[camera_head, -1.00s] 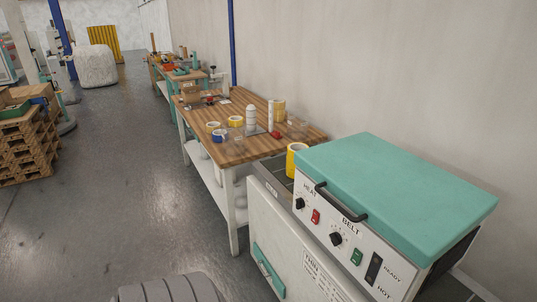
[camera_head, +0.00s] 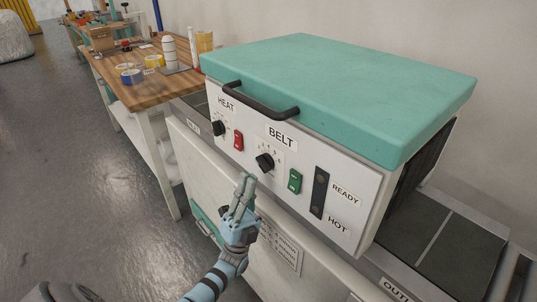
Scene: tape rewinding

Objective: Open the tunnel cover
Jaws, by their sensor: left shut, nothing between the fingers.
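The teal tunnel cover (camera_head: 345,85) lies closed on top of the white shrink-tunnel machine (camera_head: 345,190). Its black handle (camera_head: 258,103) runs along the front left edge, above the HEAT and BELT controls. My left gripper (camera_head: 243,185) is shut and empty, with its fingers pointing up. In the picture it is below the handle and just below the BELT knob (camera_head: 265,163), in front of the panel. It appears apart from the handle. My right gripper is not in view.
The panel has a red switch (camera_head: 238,140), a green switch (camera_head: 295,181) and a dark READY/HOT indicator (camera_head: 319,192). A wooden table (camera_head: 140,92) with tape rolls and bottles stands behind the machine at left. Open floor (camera_head: 70,170) lies left.

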